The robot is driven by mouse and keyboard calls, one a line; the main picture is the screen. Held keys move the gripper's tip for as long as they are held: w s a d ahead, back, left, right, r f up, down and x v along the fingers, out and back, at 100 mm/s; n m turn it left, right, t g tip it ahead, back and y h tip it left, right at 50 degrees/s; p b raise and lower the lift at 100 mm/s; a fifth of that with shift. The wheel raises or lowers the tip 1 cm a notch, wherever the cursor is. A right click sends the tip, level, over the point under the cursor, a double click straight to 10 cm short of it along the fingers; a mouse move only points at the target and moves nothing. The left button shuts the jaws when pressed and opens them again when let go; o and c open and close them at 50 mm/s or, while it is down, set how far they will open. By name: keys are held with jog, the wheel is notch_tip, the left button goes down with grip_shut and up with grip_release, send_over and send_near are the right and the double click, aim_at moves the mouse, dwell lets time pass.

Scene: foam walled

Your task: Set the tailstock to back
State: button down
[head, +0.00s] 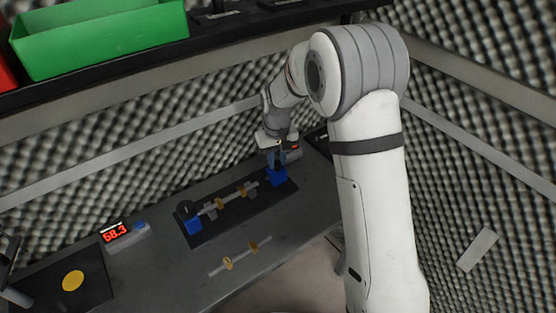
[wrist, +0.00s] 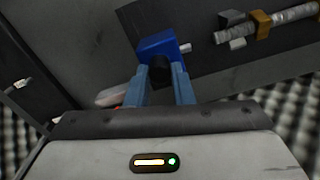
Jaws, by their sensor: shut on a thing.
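The blue tailstock (head: 277,178) stands at the right end of a dark base plate (head: 236,222). In the wrist view the tailstock (wrist: 156,45) shows a black knob (wrist: 160,68) on the near side and a short pale tip on its right. My gripper (head: 275,160) reaches down on the tailstock from above. In the wrist view the two blue fingers of my gripper (wrist: 161,88) are shut around the black knob. A shaft with brass collars (head: 228,200) lies on grey supports, its right end close to the tailstock. A blue headstock (head: 193,226) stands at the left end.
A second shaft with brass collars (head: 240,257) lies on the table in front. A red display (head: 115,233) stands left, another (head: 293,150) behind my gripper. A yellow disc (head: 72,280) lies on a dark plate. A green bin (head: 100,40) stands on the shelf. Foam walls enclose the table.

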jog(key=shift+w+d+r, duration=0.1)
jog(key=shift+w+d, duration=0.1)
jog(key=shift+d, duration=0.05)
jog(key=c, duration=1.5)
grip_release()
jog(key=shift+d, duration=0.15)
jog(key=shift+o, duration=1.2)
jog(key=shift+s+a, duration=0.1)
jog(key=shift+a, duration=0.1)
notch_tip(320, 180, up, 7)
jog(key=shift+r+b, duration=0.15)
jog(key=shift+b, duration=0.4)
jog(key=shift+r, duration=0.25)
